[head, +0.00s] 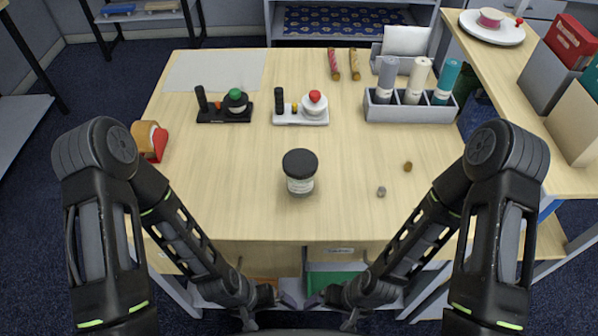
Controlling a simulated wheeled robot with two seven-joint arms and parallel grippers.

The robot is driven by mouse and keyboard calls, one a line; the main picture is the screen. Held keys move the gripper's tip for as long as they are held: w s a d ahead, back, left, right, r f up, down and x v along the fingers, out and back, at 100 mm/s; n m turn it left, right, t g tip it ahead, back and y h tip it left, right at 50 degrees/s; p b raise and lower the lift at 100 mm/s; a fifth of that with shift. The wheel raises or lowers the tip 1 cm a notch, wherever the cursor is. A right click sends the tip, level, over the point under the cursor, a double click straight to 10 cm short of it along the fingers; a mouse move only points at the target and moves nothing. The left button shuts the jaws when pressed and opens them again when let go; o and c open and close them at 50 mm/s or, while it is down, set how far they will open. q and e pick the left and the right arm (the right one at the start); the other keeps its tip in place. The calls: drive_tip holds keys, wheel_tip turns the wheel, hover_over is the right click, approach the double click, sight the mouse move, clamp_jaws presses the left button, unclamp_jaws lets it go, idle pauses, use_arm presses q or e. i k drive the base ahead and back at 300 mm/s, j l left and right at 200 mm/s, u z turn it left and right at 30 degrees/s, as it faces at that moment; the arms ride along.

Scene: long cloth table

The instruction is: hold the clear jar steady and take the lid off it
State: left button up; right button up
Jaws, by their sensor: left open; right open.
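The clear jar (300,185) stands upright near the middle of the table, with a pale label on its front. Its black lid (299,162) sits on top of it. My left gripper (283,299) and my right gripper (317,299) are both low in front of the table's front edge, close to each other. Both are open and apart from the jar. Their fingertips are small and dark in this view.
The wooden table (240,205) is clear around the jar. Two small lumps (381,191) lie to its right. A tape dispenser (150,140) is at left. Two small stands (225,108) and a grey rack (410,110) with rolls stand behind. A side table (540,160) is at right.

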sight(297, 189)
drive_tip(key=k+l+z, duration=0.25)
drive_tip(key=k+l, duration=0.2)
drive_tip(key=l, duration=0.2)
drive_tip(key=k+l+z, duration=0.15)
drive_tip(key=l, duration=0.25)
drive_tip(key=k+l+z, duration=0.1)
drive_tip(key=k+l, duration=0.15)
drive_tip(key=k+l+z, duration=0.15)
drive_tip(key=l, duration=0.35)
